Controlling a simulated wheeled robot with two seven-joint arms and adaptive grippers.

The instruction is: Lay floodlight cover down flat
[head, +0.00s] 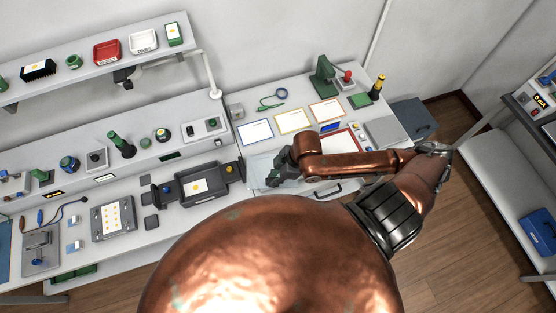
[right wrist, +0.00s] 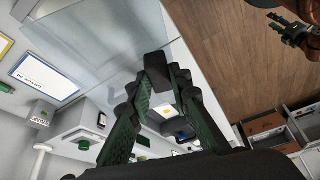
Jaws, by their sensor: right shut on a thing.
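The floodlight cover (head: 262,168) looks like a clear glass-like sheet at the right part of the bench in the head view. In the right wrist view the clear cover (right wrist: 112,45) reaches from the fingertips toward the upper left. My right gripper (head: 279,176) is shut on it at its edge; its green ridged fingers (right wrist: 162,72) come close together there. The exact tilt of the cover, and whether it touches the bench, is hard to tell. A dark floodlight housing (head: 213,193) lies to the left of the gripper. Part of what looks like my left gripper (right wrist: 292,32) shows small at the upper right.
Framed sheets (head: 292,120) lie behind the gripper. A green press (head: 324,76) stands at the back right. A light grey panel (head: 386,132) lies at the right end. A shelf (head: 90,66) with small parts runs along the back left.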

